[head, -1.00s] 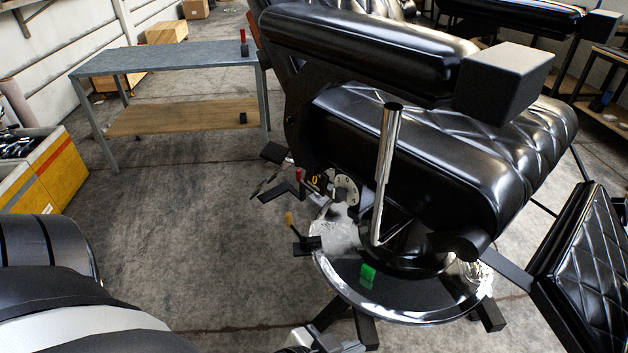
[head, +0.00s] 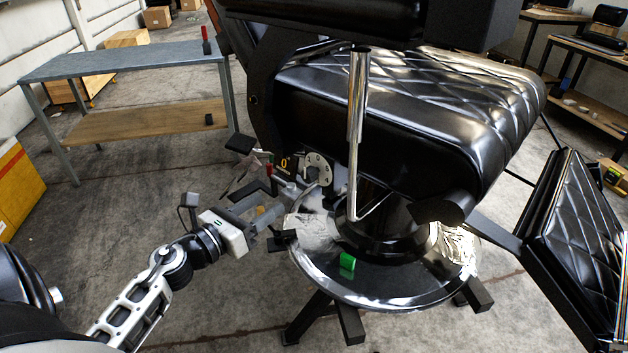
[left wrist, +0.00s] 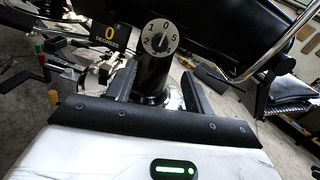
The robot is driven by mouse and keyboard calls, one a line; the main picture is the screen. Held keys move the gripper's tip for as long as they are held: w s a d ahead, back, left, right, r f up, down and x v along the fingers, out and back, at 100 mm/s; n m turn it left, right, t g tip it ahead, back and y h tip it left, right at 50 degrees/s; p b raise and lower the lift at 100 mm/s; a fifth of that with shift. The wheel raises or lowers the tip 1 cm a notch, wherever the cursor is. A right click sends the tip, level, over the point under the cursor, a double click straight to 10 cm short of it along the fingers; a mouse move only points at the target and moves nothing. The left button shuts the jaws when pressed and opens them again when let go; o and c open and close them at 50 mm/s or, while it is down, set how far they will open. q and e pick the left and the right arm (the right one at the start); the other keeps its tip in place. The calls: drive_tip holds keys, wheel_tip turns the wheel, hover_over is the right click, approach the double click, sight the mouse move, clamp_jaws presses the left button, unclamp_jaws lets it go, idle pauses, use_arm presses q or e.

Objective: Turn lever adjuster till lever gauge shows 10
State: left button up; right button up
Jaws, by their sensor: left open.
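The lever gauge (head: 284,163) is a small black plate showing a yellow 0, under the chair's side; it also shows in the left wrist view (left wrist: 108,36). Beside it on the right is a round grey numbered dial (head: 318,163), apparently the lever adjuster. In the left wrist view the dial (left wrist: 158,38) faces me on a dark cylinder (left wrist: 152,74). My left gripper (head: 277,208) is open, pointing toward the dial from the lower left. Its fingers (left wrist: 158,76) appear on both sides of the cylinder in the picture; I cannot tell whether they touch it. My right gripper is not in view.
A chrome lever (head: 355,125) stands right of the dial. The black chair seat (head: 430,120) overhangs it. A red-handled lever (head: 269,170) stands left of the gauge. A green block (head: 347,261) is on the round chair base (head: 385,288). A grey table (head: 120,62) stands back left.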

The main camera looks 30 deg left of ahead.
sight(306, 178)
use_arm(q)
drive_tip(key=w, duration=0.5)
drive_tip(key=w+d, duration=0.1)
drive_tip(key=w, duration=0.4)
drive_tip(key=w+d+p, duration=0.1)
drive_tip(key=w, duration=0.4)
drive_tip(key=shift+w+d, duration=0.2)
drive_tip(key=shift+w, duration=0.15)
drive_tip(key=c, duration=1)
